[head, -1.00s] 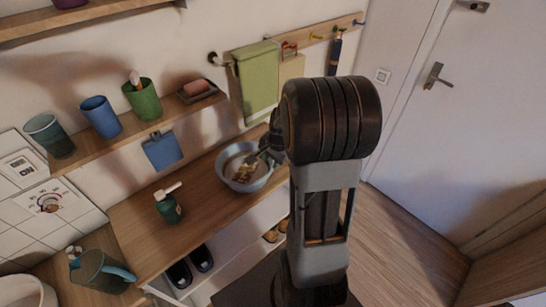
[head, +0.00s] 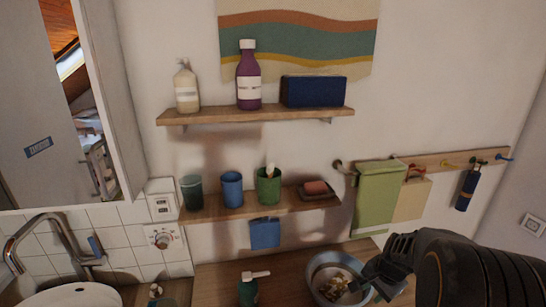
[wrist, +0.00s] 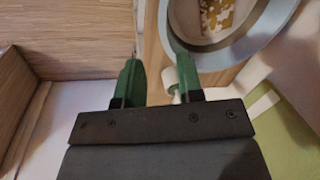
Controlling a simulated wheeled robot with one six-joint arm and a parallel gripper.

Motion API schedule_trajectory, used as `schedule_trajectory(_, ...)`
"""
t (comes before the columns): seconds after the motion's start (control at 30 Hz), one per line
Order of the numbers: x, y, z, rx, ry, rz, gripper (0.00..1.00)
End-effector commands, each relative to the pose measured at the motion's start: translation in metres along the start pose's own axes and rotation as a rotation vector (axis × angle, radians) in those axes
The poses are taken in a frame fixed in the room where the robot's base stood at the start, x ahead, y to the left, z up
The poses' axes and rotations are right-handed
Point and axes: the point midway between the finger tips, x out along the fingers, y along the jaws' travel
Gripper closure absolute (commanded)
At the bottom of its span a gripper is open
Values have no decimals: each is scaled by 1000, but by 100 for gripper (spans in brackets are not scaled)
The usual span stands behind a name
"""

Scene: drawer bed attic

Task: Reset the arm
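My gripper (wrist: 158,80) shows in the wrist view with two green fingers apart and nothing between them. The fingers point toward the wooden counter edge beside a grey-blue bowl (wrist: 183,38). In the head view my gripper (head: 372,287) is at the lower right, close by the right side of the bowl (head: 318,283). The bowl sits on the wooden counter and holds a patterned light-brown and white item. My dark arm covers the lower right corner. I cannot tell whether the gripper touches the bowl.
The wooden counter (head: 215,285) carries a green pump bottle (head: 248,290). Above are a shelf with cups (head: 232,190) and a higher shelf with bottles (head: 249,80). A green towel (head: 376,195) hangs on the wall near my arm. A sink tap (head: 50,240) is at left.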

Motion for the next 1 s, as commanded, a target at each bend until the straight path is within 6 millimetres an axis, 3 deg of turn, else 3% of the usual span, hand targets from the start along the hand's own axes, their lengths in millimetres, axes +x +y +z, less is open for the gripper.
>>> schedule_trajectory(0.1, -13, 13, 27, -228, -27, 49, 66)
schedule_trajectory(0.5, -96, 9, 134, -948, 122, 53, 66)
schedule_trajectory(0.73, -124, 2, 166, -1083, 228, -20, 66)
schedule_trajectory(1.0, -131, -3, 174, -1120, 248, -47, 66)
